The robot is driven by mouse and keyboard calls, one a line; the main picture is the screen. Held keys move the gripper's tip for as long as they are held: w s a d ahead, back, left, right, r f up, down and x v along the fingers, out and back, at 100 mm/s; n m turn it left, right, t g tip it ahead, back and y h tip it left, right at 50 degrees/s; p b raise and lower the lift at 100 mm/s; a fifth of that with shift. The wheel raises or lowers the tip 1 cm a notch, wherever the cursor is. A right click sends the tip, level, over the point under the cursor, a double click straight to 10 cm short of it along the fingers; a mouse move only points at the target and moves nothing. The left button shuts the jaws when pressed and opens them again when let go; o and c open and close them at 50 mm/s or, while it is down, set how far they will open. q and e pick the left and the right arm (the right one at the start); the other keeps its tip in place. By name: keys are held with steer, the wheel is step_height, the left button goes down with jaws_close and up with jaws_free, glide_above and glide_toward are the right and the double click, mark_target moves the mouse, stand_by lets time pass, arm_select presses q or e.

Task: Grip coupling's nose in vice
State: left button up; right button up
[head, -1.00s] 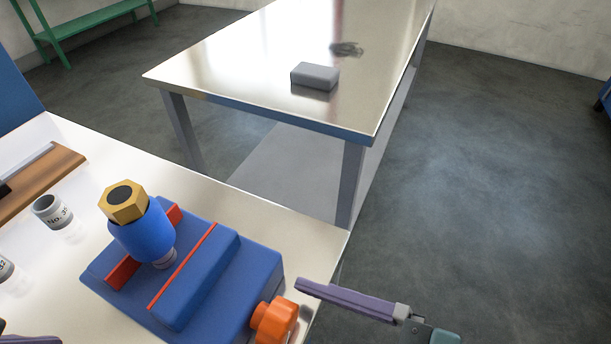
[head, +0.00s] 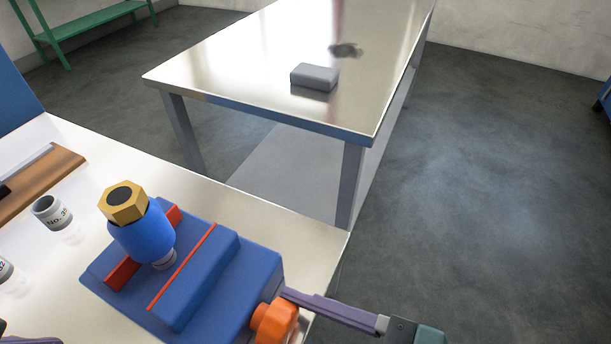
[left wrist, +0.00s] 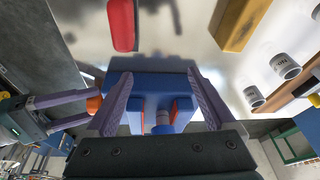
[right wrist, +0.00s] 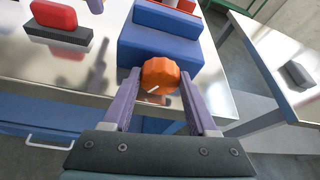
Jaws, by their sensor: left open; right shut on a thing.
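The coupling, a blue body (head: 143,237) with a brass hex nut (head: 124,202) on top, stands slightly tilted in the picture over the blue vice (head: 215,290). Its grey nose (head: 164,259) points down between the red-faced jaws; I cannot tell whether both jaws touch it. The vice's orange knob (head: 270,322) is on its near right side. My right gripper (right wrist: 160,76) is shut on this knob, one finger at each side. My left gripper (left wrist: 160,74) is open and empty, its fingers apart in front of the vice; only a sliver shows in the head view.
Grey labelled cups (head: 50,210) and a brown wooden piece (head: 40,182) are left of the vice. A red block (right wrist: 55,15) on a dark base lies on the bench in the right wrist view. A separate metal table (head: 250,60) holds a grey box (head: 314,76).

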steer(key=shift+c, duration=1.4)
steer(key=shift+m, duration=0.3)
steer(key=shift+w+m+g+y, duration=0.15)
steer(key=shift+m+g+y, duration=0.15)
steer(key=shift+m+g, duration=0.5)
steer(key=shift+d+m+g+y+b, duration=0.1)
steer(key=shift+m+g+y+b, duration=0.25)
steer(key=shift+m+g, duration=0.65)
steer(key=shift+w+m, duration=0.1)
steer(key=shift+m, duration=0.2)
steer(key=o, duration=1.4)
steer(key=shift+c, duration=0.2)
